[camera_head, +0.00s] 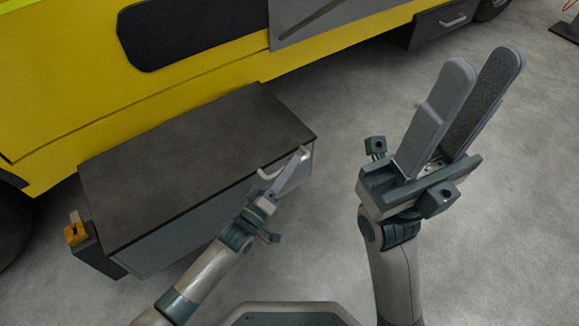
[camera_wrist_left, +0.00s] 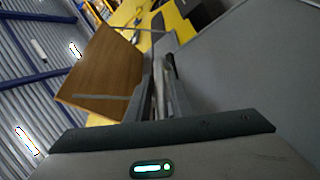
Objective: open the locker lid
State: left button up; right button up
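The locker (camera_head: 165,240) is a grey box with a dark flat lid (camera_head: 195,165), which lies shut on top. A pale bar handle (camera_head: 270,174) is at the front right edge of the lid. My left gripper (camera_head: 299,160) is at this handle, its fingers overlapping the handle's right part. In the left wrist view the fingers of my left gripper (camera_wrist_left: 163,85) are close together, and I cannot tell whether they grip the handle. My right gripper (camera_head: 482,68) is raised to the right of the locker, its two long fingers apart and nothing between them.
A yellow vehicle (camera_head: 60,90) stands behind the locker. A dark post with an orange part (camera_head: 76,234) is at the locker's left front corner. A brown panel (camera_wrist_left: 105,70) shows in the left wrist view.

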pick_arm(q)
jog(key=shift+c, duration=0.3)
grip_shut()
jog(key=shift+r, duration=0.1)
